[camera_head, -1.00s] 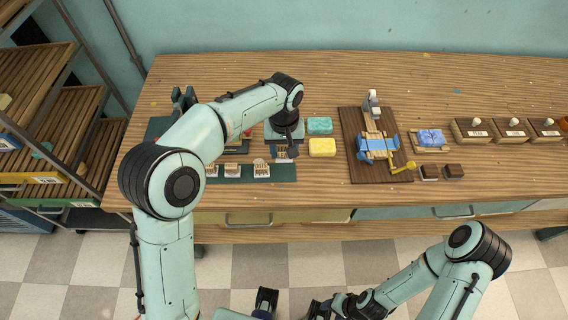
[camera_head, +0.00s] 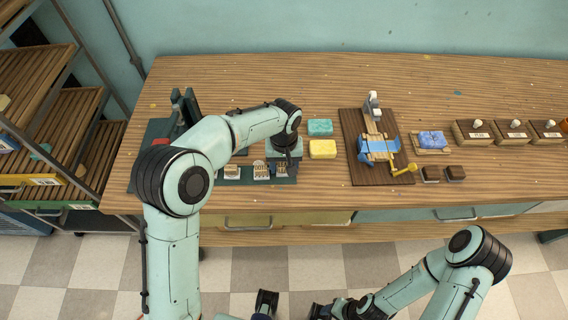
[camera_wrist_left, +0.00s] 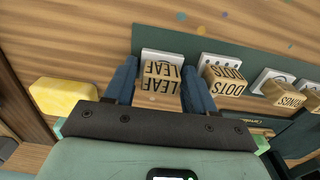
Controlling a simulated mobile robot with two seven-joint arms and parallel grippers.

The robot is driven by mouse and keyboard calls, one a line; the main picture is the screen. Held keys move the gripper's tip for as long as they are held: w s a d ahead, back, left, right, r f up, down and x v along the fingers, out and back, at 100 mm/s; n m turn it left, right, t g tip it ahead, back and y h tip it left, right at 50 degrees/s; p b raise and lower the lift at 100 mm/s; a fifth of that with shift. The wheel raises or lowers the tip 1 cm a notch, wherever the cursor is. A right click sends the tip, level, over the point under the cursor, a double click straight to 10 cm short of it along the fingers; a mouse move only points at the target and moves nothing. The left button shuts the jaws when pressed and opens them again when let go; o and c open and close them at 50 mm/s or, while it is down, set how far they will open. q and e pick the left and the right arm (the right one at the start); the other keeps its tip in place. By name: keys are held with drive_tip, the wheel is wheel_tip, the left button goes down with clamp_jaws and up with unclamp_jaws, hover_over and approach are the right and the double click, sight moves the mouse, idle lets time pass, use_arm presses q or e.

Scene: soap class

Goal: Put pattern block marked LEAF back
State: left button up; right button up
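The pattern block marked LEAF (camera_wrist_left: 161,85) is a small light wooden block between the two dark blue fingers of my left gripper (camera_wrist_left: 160,82) in the left wrist view. The fingers lie close along both its sides, and I take them as shut on it. The block is at a white tile (camera_wrist_left: 161,56) at one end of a green rack (camera_wrist_left: 225,52). Whether it rests fully on the rack is hard to tell. In the head view my left gripper (camera_head: 284,162) is low over the rack's right end. My right gripper (camera_head: 322,309) is at the bottom edge, its fingers unclear.
Beside LEAF stand the DOTS block (camera_wrist_left: 225,80) and another block (camera_wrist_left: 284,95). Yellow soap (camera_head: 322,149) and teal soap (camera_head: 320,127) lie just right of my left gripper. A cutting board with a blue-topped device (camera_head: 378,147) stands farther right.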

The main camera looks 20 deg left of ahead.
sight(284, 164)
use_arm(q)
wheel_tip(284, 164, up, 12)
drive_tip(key=p, duration=0.1)
drive_tip(key=shift+r+p, duration=0.2)
drive_tip(key=shift+p, duration=0.15)
use_arm(e)
drive_tip(key=shift+w+r, duration=0.2)
drive_tip(key=shift+r, duration=0.3)
drive_tip(key=shift+w+r, duration=0.2)
drive_tip(key=shift+r, duration=0.25)
